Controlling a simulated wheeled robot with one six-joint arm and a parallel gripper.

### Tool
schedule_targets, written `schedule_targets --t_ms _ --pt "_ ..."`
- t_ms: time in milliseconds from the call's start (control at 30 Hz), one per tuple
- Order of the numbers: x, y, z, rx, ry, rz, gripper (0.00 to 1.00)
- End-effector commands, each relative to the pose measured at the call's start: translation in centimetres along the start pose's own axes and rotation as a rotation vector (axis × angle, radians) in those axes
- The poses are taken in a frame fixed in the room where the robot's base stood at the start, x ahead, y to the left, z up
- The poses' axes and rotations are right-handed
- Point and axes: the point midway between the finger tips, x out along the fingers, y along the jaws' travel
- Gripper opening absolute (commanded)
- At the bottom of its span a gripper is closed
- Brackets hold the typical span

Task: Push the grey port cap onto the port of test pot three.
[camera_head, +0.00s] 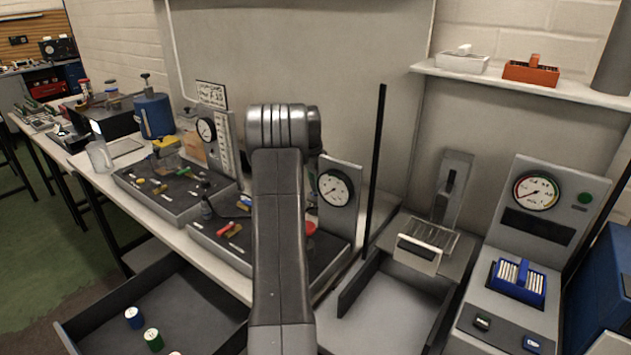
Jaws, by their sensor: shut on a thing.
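I cannot make out the grey port cap. Small cylinders with white tops stand in the dark tray at bottom left: a blue one (134,318), a green one (153,340) and a third (175,353) cut by the lower edge. I see no readable numbers, so I cannot tell which thing is test pot three or where its port is.
A dark tool tray (180,205) lies on the long bench, with a second tray (262,265) partly behind my arm. Upright gauge panels (340,222) stand behind. A thin black post (376,165) rises right of my arm. A gauge console (530,240) with a blue rack (518,284) is at right.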

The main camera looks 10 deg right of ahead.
Motion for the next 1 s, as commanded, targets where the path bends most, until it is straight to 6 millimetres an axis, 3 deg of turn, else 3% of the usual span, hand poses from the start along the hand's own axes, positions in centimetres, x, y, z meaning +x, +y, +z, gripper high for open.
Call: schedule_targets --t_ms 33,67,200,567,767,1000 --pt "0.2 0.0 0.0 0.000 0.000 0.000 0.00" --pt "0.1 0.0 0.0 0.000 0.000 0.000 0.28" --pt "0.1 0.0 0.0 0.000 0.000 0.000 0.51" --pt "-0.5 0.0 0.0 0.000 0.001 -0.002 0.51" --pt "-3.8 -0.1 0.0 0.000 0.002 -0.005 0.51" --pt "-9.4 -0.1 0.0 0.000 0.002 -0.004 0.51"
